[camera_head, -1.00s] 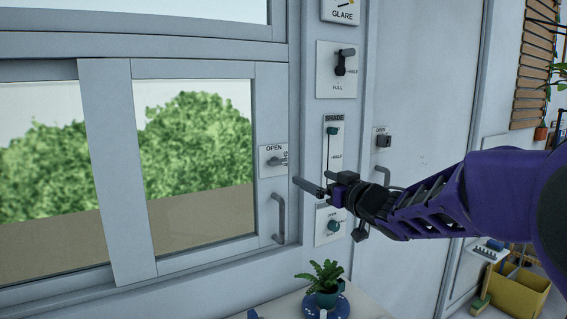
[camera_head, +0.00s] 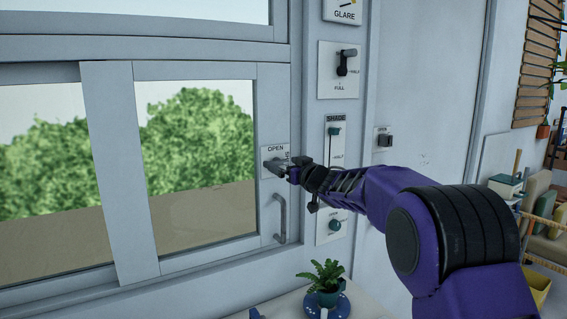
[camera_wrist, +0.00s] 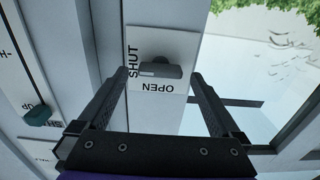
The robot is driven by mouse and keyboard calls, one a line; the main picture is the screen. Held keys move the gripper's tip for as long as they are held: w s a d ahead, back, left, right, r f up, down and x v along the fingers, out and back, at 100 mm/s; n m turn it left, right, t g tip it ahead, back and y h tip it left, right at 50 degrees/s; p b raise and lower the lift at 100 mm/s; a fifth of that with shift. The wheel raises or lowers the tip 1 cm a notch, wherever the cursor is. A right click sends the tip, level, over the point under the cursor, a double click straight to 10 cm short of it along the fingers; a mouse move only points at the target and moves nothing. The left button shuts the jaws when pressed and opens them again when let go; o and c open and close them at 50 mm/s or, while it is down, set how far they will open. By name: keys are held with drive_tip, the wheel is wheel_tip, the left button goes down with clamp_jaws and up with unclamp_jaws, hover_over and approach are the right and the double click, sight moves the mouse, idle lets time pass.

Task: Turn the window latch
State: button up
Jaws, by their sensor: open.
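The window latch is a small grey handle on a white plate marked OPEN and SHUT. In the wrist view the latch (camera_wrist: 160,70) sits between and just beyond my two fingertips, with its bar lying across the picture. The latch plate (camera_head: 269,149) is on the sliding window frame in the head view, where my gripper (camera_head: 278,164) covers most of the latch. My gripper is open, with one finger on each side of the latch in the wrist view (camera_wrist: 158,75). I cannot tell whether a finger touches it.
A grey pull handle (camera_head: 280,218) is on the window frame below the latch. A SHADE slider panel (camera_head: 335,125) and a lever panel (camera_head: 339,70) are on the wall to the right. A potted plant (camera_head: 325,276) stands on the ledge below.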

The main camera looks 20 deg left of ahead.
drive_tip(key=shift+w+a, duration=0.15)
drive_tip(key=c, duration=1.4)
